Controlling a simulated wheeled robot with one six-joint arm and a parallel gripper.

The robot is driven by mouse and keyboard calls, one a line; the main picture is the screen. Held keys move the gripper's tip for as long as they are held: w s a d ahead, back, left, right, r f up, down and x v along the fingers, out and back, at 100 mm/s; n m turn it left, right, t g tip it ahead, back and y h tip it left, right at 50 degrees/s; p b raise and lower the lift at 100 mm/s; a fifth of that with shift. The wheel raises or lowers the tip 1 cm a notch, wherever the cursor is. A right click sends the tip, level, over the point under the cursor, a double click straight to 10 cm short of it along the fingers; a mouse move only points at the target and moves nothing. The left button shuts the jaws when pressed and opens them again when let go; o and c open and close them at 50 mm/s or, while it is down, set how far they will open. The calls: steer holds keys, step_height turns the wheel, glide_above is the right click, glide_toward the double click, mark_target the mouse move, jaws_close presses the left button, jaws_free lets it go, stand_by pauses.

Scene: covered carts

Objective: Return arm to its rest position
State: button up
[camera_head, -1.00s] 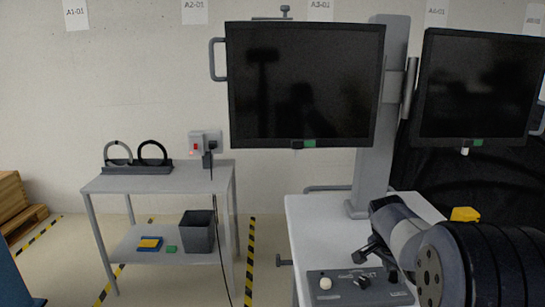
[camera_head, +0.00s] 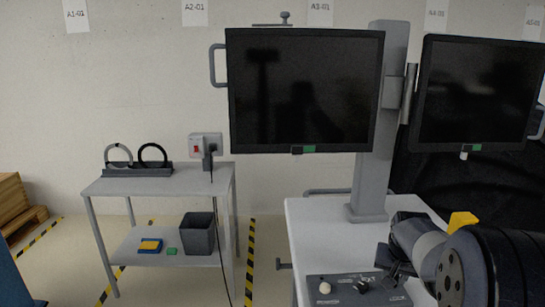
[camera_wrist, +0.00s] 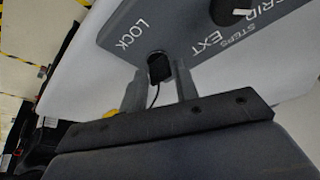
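My gripper (camera_head: 368,268) is over the right part of the control panel (camera_head: 330,292) on the white cart, at the end of my bent arm. In the wrist view the two grey fingers of my gripper (camera_wrist: 165,75) stand apart with a gap between them. A black switch (camera_wrist: 158,67) with a thin cord or wire shows in that gap, next to the word LOCK on the panel (camera_wrist: 120,35). I cannot tell whether a finger touches it. Nothing appears clamped.
A monitor (camera_head: 305,90) on a grey column (camera_head: 373,180) rises behind the white cart top (camera_head: 310,225), with a second monitor (camera_head: 478,95) to the right. A grey side table (camera_head: 130,185) holds two rings on a stand (camera_head: 137,170). Floor between table and cart is clear.

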steer(key=shift+d+n+y+b, duration=0.15)
steer(key=shift+n+y, duration=0.35)
steer(key=shift+n, duration=0.8)
steer(key=shift+n+y+b, duration=0.15)
steer(key=shift+n+y, duration=0.35)
steer(key=shift+n, duration=0.8)
steer(key=shift+v, duration=1.5)
